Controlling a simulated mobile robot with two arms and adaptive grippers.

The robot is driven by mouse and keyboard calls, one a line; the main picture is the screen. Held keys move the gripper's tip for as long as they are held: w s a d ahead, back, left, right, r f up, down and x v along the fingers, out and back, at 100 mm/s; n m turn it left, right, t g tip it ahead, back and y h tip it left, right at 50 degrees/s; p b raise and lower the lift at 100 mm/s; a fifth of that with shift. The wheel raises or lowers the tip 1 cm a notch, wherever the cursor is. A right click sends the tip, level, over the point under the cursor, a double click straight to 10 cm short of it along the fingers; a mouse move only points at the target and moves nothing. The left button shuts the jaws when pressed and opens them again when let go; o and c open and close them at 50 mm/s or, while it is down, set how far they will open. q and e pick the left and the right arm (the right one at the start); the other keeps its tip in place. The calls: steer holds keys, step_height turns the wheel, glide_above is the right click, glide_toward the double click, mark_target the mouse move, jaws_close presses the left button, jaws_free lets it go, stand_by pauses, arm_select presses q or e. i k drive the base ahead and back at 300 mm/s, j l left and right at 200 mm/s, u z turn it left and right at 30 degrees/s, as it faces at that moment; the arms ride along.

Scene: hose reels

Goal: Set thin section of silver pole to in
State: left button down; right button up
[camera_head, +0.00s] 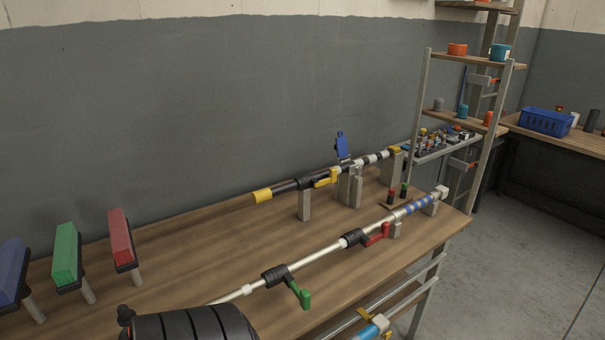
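A silver pole (315,256) lies lengthwise along the wooden table, running from the lower middle toward the back right. It has a black clamp (274,275) with a green lever (303,298) and another black clamp (352,238) with a red lever (378,235). Beyond the red lever, a section with blue bands (418,206) is exposed and ends in a pale tip (442,191). Grey supports (396,229) hold this end above the table. The pole's near end is hidden behind a dark ribbed body at the bottom edge. Neither gripper can be made out.
A black pole (287,187) with yellow end and yellow lever rests on grey stands behind the silver pole. Blue, green (66,254) and red (120,236) blocks stand at left. A shelf rack (423,100) stands at the back right. The table (200,262) between blocks and poles is clear.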

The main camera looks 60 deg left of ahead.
mark_target(236, 294)
steer(key=u, duration=2.5)
steer(key=k+l+z, duration=0.1)
